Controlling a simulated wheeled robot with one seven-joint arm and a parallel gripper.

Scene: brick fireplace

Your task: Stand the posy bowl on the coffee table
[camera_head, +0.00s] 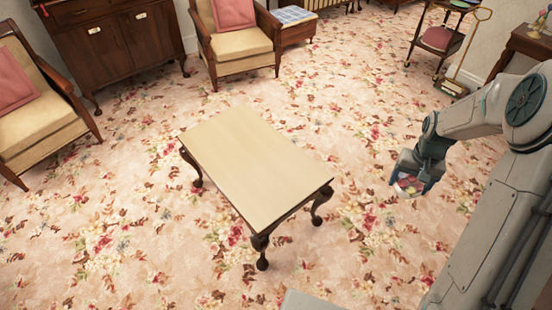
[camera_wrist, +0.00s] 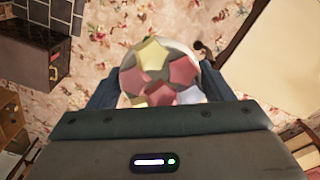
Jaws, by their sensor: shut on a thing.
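The coffee table (camera_head: 255,158) stands in the middle of the head view, with a bare pale top and dark curved legs. The posy bowl (camera_head: 407,185) is small and round, with pink and yellow shapes on top. In the wrist view the posy bowl (camera_wrist: 160,70) shows between two blue fingers. My gripper (camera_head: 412,183) is shut on the bowl and holds it over the carpet, to the right of the table and apart from it. The bowl's underside is hidden. A pale tabletop also shows at the right of the wrist view.
Armchairs with pink cushions stand at the left (camera_head: 40,115) and at the back (camera_head: 240,45). A dark cabinet (camera_head: 100,45) is at the back left. A trolley (camera_head: 437,40) is at the back right. Flowered carpet around the table is clear.

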